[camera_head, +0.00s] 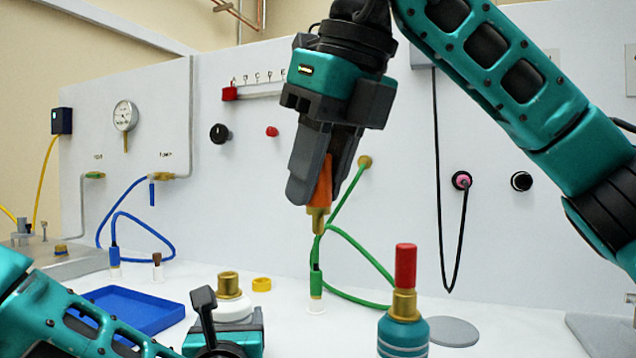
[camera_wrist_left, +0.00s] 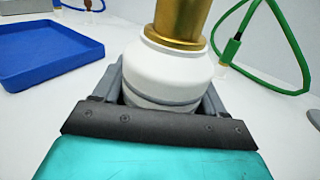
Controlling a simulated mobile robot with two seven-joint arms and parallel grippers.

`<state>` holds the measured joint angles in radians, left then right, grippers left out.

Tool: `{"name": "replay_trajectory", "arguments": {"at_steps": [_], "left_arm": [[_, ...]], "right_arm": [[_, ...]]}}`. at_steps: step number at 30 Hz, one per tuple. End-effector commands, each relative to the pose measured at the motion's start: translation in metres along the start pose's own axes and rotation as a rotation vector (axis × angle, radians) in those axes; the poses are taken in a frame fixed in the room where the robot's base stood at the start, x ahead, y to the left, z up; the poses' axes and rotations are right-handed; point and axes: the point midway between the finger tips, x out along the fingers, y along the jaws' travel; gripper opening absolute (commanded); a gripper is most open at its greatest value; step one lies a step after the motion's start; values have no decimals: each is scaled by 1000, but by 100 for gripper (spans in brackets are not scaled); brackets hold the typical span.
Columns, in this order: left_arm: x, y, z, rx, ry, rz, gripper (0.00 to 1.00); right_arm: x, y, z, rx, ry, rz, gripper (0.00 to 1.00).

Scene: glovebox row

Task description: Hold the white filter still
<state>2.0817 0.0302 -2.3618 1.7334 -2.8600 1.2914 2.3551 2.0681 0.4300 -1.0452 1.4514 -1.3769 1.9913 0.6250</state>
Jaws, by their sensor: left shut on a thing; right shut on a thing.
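The white filter (camera_head: 235,310), a white rounded body with a brass neck on top, stands upright on the white worktop at the lower left of centre in the head view. My left gripper (camera_wrist_left: 163,98) is shut around its lower body in the left wrist view, where the white filter (camera_wrist_left: 178,70) fills the middle. Its fingertips are partly hidden by the filter. My right gripper (camera_head: 315,178) points down, shut on an orange piece with a brass tip (camera_head: 318,218), held above the worktop, apart from the filter.
A blue tray (camera_head: 135,312) lies left of the filter. A yellow ring (camera_head: 262,284) lies behind it. A teal bottle with a brass neck and red top (camera_head: 404,300) stands to the right, near a grey disc (camera_head: 453,331). A green hose (camera_head: 362,255) loops from the panel behind.

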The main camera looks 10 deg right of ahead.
Motion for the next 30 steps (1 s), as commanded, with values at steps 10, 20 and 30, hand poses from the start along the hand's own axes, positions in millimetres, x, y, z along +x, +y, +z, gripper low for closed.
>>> {"name": "replay_trajectory", "arguments": {"at_steps": [10,20,30], "left_arm": [[0,0,0,0,0,0,94],[-1,0,0,0,0,0,100],[-48,0,-1,-1,4,-2,100]], "right_arm": [[0,0,0,0,-1,0,0],[0,0,0,1,-1,0,0],[0,0,0,1,-1,0,0]]}}
